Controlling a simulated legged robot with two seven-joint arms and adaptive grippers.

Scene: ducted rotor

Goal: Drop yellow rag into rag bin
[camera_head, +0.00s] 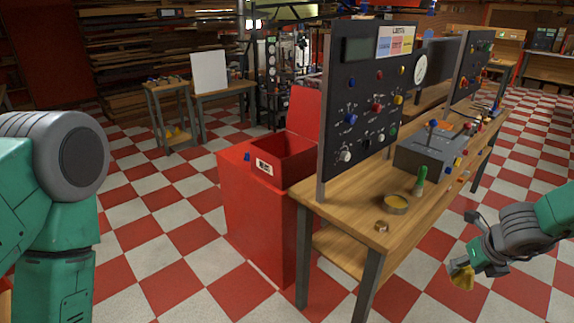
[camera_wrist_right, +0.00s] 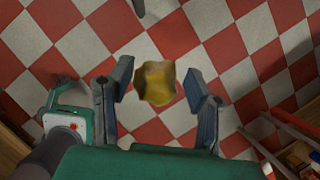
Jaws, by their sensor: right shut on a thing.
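The yellow rag (camera_head: 462,277) is a small crumpled cloth at the lower right of the head view. My right gripper (camera_head: 465,264) is shut on it and holds it over the floor, to the right of the workbench. In the right wrist view the rag (camera_wrist_right: 154,82) hangs between the two fingers of my right gripper (camera_wrist_right: 160,84). The red rag bin (camera_head: 258,210) stands left of the workbench with its lid up, its opening facing upward and a white label on its front. The bench stands between the rag and the bin. My left gripper is out of view.
The wooden workbench (camera_head: 345,191) carries a tall dark control panel (camera_head: 365,95), a grey box (camera_head: 425,155), a green-handled tool (camera_head: 420,180) and a round dish (camera_head: 396,204). The checkered floor (camera_head: 175,225) left of the bin is clear. A small table (camera_head: 170,86) stands farther back.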

